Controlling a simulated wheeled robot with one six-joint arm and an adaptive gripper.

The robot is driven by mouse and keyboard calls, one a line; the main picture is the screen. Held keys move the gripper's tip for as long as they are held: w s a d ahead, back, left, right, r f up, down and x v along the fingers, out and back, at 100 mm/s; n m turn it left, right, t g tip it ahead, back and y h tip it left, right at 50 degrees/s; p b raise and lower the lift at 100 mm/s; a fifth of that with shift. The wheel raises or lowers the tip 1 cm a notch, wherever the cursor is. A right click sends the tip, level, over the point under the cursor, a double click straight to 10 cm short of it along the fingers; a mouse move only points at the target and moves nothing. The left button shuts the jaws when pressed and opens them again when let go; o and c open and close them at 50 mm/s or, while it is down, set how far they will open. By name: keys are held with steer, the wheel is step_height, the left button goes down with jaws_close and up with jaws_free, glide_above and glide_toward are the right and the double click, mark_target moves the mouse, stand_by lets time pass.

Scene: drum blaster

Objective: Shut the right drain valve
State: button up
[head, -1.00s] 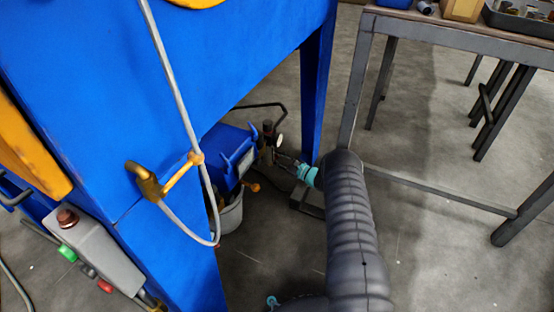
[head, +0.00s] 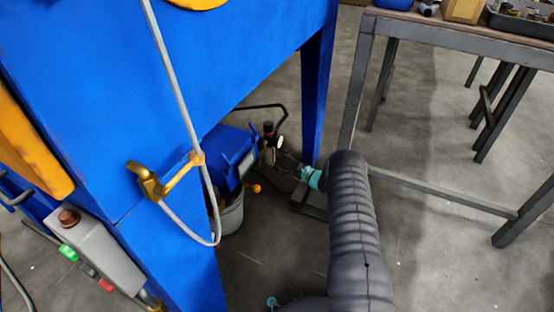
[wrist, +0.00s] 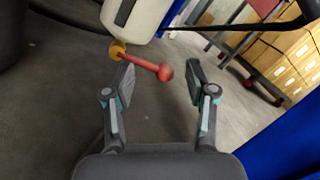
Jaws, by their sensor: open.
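The drain valve is a red lever with a round knob (wrist: 152,68) on an orange-brass fitting, under a pale cylinder (wrist: 143,18) in the wrist view. The lever points right and slightly down in that picture. My gripper (wrist: 158,82) is open, its two fingers apart. In the head view my gripper (head: 286,160) is small and dark beside the blue cabinet's underside, partly hidden by my arm.
The blue cabinet (head: 120,90) and its leg (head: 317,95) stand close around my gripper. A grey bucket (head: 231,213) is below left. A table (head: 450,40) stands at the right. A dark hose or bar (wrist: 240,27) crosses the top of the wrist view.

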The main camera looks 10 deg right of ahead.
steer(key=v, duration=1)
steer(key=shift+s+d, duration=0.1)
steer(key=shift+s, duration=0.05)
